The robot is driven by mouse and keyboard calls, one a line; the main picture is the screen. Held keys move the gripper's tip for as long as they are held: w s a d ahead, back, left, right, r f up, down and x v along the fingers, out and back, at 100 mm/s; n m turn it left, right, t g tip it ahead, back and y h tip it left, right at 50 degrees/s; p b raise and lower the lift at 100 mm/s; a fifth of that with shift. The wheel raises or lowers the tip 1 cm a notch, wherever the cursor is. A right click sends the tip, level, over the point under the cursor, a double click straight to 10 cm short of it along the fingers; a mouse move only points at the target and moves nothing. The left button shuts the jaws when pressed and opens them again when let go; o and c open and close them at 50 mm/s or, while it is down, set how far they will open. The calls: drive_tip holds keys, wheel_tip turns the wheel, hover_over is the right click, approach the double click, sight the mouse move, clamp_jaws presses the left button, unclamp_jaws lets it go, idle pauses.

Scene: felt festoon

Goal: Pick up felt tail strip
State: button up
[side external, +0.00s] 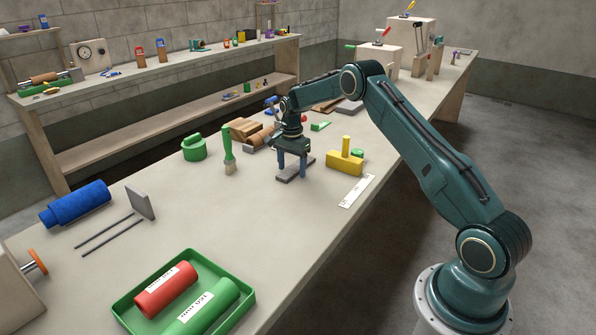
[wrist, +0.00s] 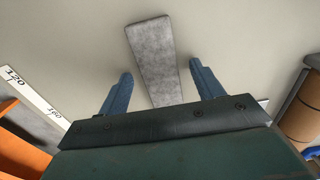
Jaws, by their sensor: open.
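The felt tail strip (wrist: 151,50) is a grey, flat, mottled piece lying on the bench. In the wrist view it runs lengthwise between my gripper's two blue fingers (wrist: 161,70), with a gap on each side. Its near end is hidden behind the gripper body. In the side view the strip (side external: 290,178) lies directly below my gripper (side external: 291,171), which points down. The gripper is open and empty. I cannot tell how far the fingertips are above the bench.
A green-handled brush (side external: 228,155) stands to the left, with wooden blocks (side external: 251,131) behind. A green tray (side external: 236,313) holds red and green rolls.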

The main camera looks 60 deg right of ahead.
sight(292, 170)
drive_tip(key=c, duration=1.1)
drive_tip(key=shift+o, duration=0.2)
drive_tip(key=shift+r, duration=0.1)
wheel_tip(292, 170, up, 20)
idle(0.4)
